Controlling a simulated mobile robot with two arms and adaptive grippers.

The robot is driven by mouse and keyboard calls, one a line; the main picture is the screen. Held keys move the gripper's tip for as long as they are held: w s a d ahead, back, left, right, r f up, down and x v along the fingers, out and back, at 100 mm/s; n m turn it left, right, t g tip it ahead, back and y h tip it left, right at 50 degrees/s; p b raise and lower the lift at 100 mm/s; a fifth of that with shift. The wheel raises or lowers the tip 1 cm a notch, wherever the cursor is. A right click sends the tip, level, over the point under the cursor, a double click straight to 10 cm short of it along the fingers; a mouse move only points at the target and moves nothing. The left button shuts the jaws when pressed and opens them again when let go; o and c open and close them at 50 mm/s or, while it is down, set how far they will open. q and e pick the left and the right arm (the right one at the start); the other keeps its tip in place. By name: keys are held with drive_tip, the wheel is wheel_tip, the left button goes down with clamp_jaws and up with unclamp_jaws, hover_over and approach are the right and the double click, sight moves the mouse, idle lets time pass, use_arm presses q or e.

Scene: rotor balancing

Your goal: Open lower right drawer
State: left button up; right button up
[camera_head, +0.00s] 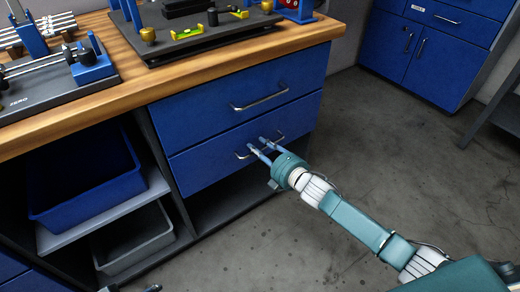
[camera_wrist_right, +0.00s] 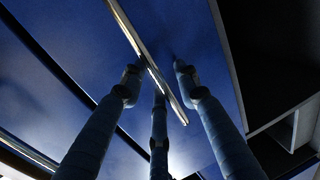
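The lower right drawer (camera_head: 215,164) is a blue front below another blue drawer in the workbench. It looks closed, flush with the one above. Its silver bar handle (camera_head: 278,137) also crosses the right wrist view diagonally (camera_wrist_right: 150,65). My right gripper (camera_head: 258,144) is at this handle, its fingers pointing at the drawer front. In the right wrist view its three fingers (camera_wrist_right: 158,85) are spread apart with the bar running between them. Whether they touch the bar I cannot tell. A small tip at the bottom edge, seemingly of my left gripper (camera_head: 153,288), shows; the rest is out of frame.
The upper drawer (camera_head: 240,102) has its own bar handle (camera_head: 262,103). Blue (camera_head: 85,195) and grey (camera_head: 135,243) bins sit on shelves to the left. The wooden benchtop (camera_head: 125,88) carries rotor equipment. Floor (camera_head: 400,150) in front of the drawers is clear; a blue cabinet (camera_head: 425,55) stands behind.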

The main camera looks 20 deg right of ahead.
clamp_jaws()
use_arm(q)
drive_tip(key=shift+s, duration=0.1)
use_arm(e)
drive_tip(key=shift+s, duration=0.1)
